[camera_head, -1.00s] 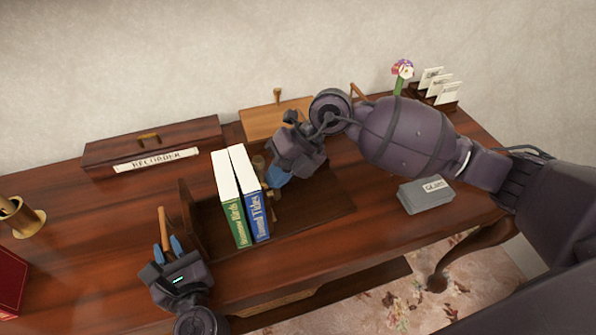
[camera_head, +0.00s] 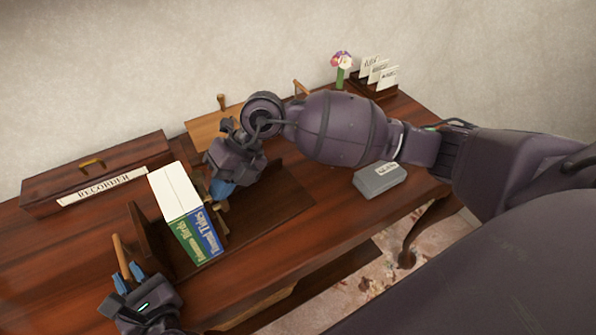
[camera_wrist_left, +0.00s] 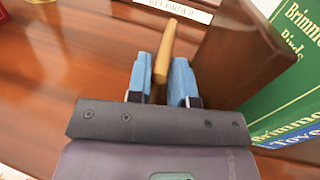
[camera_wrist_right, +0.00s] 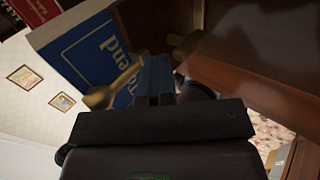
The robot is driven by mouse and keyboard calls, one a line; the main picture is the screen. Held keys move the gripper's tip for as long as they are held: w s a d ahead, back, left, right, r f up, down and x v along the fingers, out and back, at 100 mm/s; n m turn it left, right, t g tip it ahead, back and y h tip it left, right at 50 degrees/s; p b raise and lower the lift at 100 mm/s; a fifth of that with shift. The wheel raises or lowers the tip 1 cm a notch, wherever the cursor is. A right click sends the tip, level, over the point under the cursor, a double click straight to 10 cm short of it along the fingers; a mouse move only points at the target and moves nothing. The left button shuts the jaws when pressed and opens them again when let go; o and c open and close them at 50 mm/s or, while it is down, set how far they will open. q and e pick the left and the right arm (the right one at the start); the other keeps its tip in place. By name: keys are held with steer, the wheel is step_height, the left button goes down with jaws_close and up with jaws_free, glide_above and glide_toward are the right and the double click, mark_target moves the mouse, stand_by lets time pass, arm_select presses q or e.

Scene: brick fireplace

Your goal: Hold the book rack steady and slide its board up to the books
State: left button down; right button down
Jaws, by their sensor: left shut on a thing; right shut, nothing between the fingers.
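The dark wooden book rack (camera_head: 270,208) lies on the desk, with its fixed end panel (camera_head: 150,235) at the left. A green book (camera_head: 185,240) and a blue book (camera_head: 206,230) stand side by side on it, touching. My left gripper (camera_head: 128,278) is shut on a light wooden handle (camera_wrist_left: 163,50) beside that panel. My right gripper (camera_head: 222,190) is shut and empty, just right of the blue book. In the right wrist view its fingers (camera_wrist_right: 155,78) are close to the blue book (camera_wrist_right: 85,60) and a brass-coloured knob (camera_wrist_right: 100,98). The sliding board is mostly hidden by my right gripper.
A recorder box (camera_head: 95,175) stands at the back left. A lighter wooden piece (camera_head: 208,130) is behind my right gripper. A grey box (camera_head: 379,180) lies right of the rack. A flower vase (camera_head: 341,72) and a letter holder (camera_head: 375,85) stand at the far right.

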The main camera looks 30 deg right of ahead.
mark_target(201, 193)
arm_select(q)
steer(key=shift+d, duration=0.1)
arm_select(e)
steer(key=shift+a, duration=0.25)
steer(key=shift+s+a, duration=0.15)
steer(key=shift+a, duration=1.9)
steer(key=shift+r, duration=0.1)
steer(key=shift+v, duration=2.5)
steer(key=shift+r, duration=0.1)
steer(key=v, duration=0.8)
